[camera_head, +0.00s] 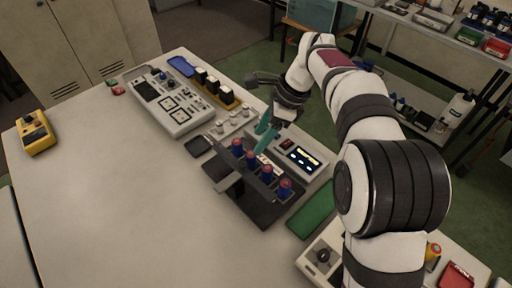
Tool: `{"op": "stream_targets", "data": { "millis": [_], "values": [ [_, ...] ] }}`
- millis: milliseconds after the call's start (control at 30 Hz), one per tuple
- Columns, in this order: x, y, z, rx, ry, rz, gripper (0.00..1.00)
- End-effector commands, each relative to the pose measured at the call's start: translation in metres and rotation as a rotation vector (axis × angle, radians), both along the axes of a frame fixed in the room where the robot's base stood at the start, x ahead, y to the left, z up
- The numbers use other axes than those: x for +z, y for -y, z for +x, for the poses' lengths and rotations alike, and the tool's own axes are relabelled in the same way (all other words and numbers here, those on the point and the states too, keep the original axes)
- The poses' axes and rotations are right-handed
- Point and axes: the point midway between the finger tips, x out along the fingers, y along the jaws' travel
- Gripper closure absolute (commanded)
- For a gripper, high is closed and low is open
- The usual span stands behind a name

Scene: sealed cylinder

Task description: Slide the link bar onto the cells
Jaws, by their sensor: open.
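Several blue cells with red tops stand upright in a row in a black holder (262,212), one of them the nearest cell (285,188). A dark bar (232,168) runs along the left side of the row, with a block jutting from it. I cannot tell for sure whether it is the link bar. My gripper (266,138) has teal fingers and points down just behind the row, near the far-end cells (237,147). It is open, and I see nothing held between the fingers. Contact with the cells cannot be told.
A meter with a lit screen (302,157) stands right of the cells, close to my gripper. A green mat (312,212) lies in front of it. A control panel (172,105) and a row of small parts (232,122) lie behind. A yellow box (36,132) sits far left.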

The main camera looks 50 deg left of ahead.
Motion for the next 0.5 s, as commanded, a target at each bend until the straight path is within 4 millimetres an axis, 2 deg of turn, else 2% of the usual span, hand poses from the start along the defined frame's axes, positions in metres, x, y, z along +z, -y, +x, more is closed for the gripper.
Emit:
{"op": "stream_targets", "data": {
  "millis": [100,233,333,500],
  "values": [
    [-0.034,-0.009,-0.011,0.003,-0.003,-0.003,0.41],
    [-0.066,-0.018,-0.019,0.002,-0.001,-0.002,0.41],
    [-0.082,-0.023,-0.024,0.001,0.0,-0.001,0.41],
    [-0.094,-0.027,-0.027,0.001,0.001,0.0,0.41]
  ]
}}
